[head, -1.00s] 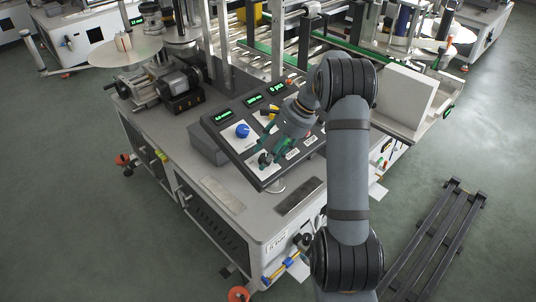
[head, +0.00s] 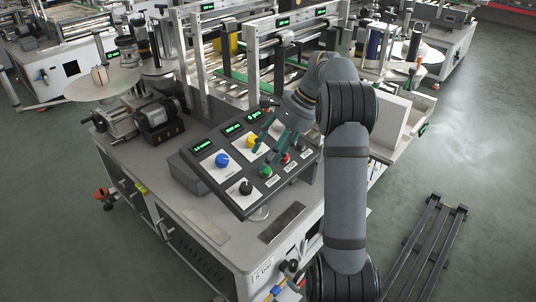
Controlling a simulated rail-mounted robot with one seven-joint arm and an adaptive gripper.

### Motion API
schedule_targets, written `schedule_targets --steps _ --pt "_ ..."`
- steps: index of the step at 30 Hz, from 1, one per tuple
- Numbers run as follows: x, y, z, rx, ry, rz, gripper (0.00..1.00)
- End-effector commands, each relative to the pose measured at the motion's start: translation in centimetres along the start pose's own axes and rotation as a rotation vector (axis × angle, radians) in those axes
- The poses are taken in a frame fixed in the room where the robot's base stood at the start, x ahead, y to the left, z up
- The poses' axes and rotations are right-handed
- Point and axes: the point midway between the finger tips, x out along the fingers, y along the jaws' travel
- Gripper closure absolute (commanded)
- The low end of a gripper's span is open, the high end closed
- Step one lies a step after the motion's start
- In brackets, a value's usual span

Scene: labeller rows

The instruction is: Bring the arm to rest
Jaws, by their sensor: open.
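My gripper (head: 266,143), dark with teal-green fingers, is above the right part of the sloped control panel (head: 216,196) in the head view. Its fingers are spread and nothing shows between them. The panel carries a blue knob (head: 222,160), a black knob (head: 246,188), a yellow knob (head: 252,141) and a green button (head: 266,171). The gripper and wrist hide part of the panel's upper right. Whether the fingertips touch the panel is hard to tell. My arm rises from the bottom right and bends at the elbow toward the panel.
The panel stands on a grey machine table (head: 200,205) with a motor unit (head: 157,118) at left. Metal frames and a conveyor (head: 285,75) lie behind. A white box (head: 388,125) is right of my arm. A dark rail frame (head: 428,240) lies on the open floor at right.

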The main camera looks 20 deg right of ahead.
Motion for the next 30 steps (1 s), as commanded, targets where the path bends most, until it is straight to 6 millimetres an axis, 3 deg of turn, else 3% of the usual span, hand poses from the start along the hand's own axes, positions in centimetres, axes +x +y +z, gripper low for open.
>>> schedule_targets --steps 16,30 --pt "0.7 0.0 0.0 -0.001 -0.001 0.001 0.50" --pt "8.8 0.1 0.0 0.001 -0.002 0.003 0.50"
